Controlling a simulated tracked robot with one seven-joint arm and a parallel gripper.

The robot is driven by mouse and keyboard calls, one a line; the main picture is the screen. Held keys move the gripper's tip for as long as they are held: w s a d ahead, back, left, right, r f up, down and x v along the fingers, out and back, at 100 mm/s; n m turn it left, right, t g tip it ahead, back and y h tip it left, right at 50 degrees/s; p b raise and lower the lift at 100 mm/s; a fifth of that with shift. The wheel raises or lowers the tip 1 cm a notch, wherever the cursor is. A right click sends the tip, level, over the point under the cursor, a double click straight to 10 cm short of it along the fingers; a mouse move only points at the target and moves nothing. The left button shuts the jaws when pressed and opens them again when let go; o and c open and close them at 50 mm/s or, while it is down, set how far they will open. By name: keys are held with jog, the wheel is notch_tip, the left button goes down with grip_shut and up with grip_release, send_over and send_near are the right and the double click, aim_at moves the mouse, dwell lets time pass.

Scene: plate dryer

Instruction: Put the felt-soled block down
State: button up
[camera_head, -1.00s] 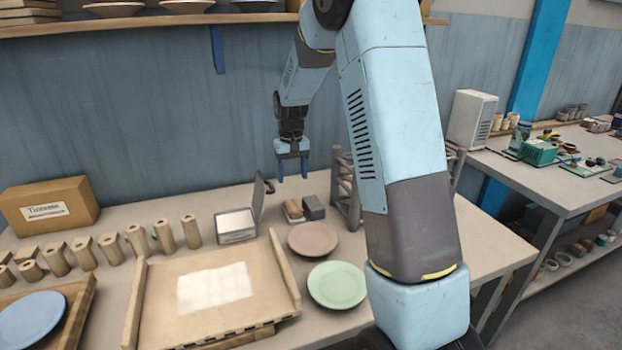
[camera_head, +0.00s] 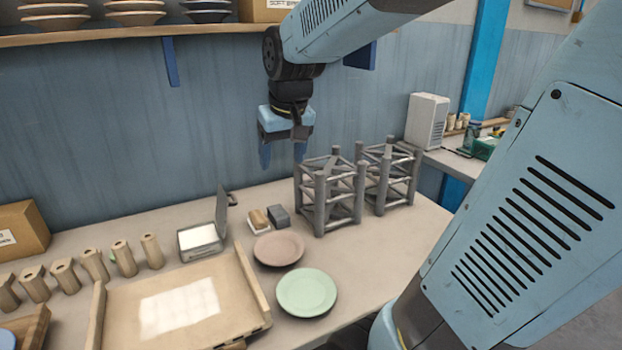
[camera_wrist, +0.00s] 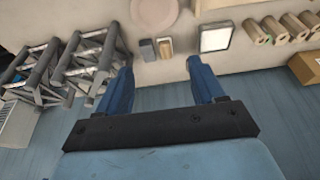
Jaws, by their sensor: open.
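A small tan-topped block with a pale lower layer (camera_head: 258,219), which looks like the felt-soled block, stands on the bench beside a dark grey block (camera_head: 278,215). Both also show in the wrist view, the tan-topped one (camera_wrist: 165,46) next to the grey one (camera_wrist: 147,50). My gripper (camera_head: 283,154) is open and empty, raised above the bench in front of the blue wall. In the wrist view, nothing is between its blue fingers (camera_wrist: 159,72), and the blocks show beyond the fingertips.
Two grey racks (camera_head: 330,193) (camera_head: 390,180) stand right of the blocks. A pinkish plate (camera_head: 278,249) and a green plate (camera_head: 306,292) lie in front. An open-lidded case (camera_head: 200,241) stands left, with a wooden tray (camera_head: 262,290) before it. A shelf (camera_head: 140,30) runs above.

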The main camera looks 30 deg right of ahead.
jog(key=s+t, duration=0.1)
jog(key=s, duration=1.1)
jog(key=shift+s+t, duration=0.4)
jog(key=shift+r, duration=0.1)
jog(key=shift+c, duration=0.4)
